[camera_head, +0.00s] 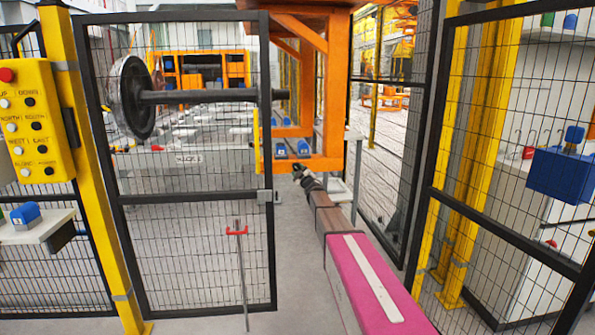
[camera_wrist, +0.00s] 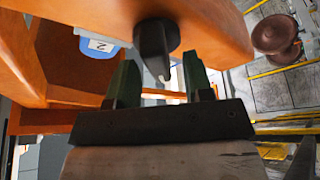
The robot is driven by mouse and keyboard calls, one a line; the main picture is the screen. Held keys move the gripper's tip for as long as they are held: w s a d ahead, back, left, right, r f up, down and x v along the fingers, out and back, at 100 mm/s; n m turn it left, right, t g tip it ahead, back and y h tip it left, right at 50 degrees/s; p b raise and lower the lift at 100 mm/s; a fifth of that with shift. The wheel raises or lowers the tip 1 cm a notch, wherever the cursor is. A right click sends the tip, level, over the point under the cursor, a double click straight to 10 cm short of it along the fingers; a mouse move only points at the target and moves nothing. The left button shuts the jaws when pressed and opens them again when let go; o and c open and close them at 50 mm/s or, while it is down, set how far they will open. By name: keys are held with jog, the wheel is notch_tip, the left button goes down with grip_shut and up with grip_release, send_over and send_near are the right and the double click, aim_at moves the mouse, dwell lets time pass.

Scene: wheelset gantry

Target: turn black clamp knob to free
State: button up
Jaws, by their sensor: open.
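The black clamp knob (camera_wrist: 150,38) sticks out from the orange gantry beam (camera_wrist: 212,25) in the wrist view. It has a dark tapered body with a pale tip or pointer at its lower end. My gripper (camera_wrist: 158,66) is open, with its two dark green fingers just below the knob, one on each side of its lower end. No contact with the knob can be made out. In the head view my gripper (camera_head: 299,171) is small, at the lower part of the orange gantry (camera_head: 322,163). The knob cannot be made out there.
A blue piece labelled 2 (camera_wrist: 98,45) sits left of the knob. In the head view, a wheelset (camera_head: 131,97) stands behind the mesh gate (camera_head: 190,200) at left. A yellow button box (camera_head: 32,120) is at far left. Mesh fencing (camera_head: 480,150) closes the right.

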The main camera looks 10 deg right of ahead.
jog(key=v, duration=0.8)
jog(key=shift+s, duration=0.4)
jog(key=shift+f, duration=0.15)
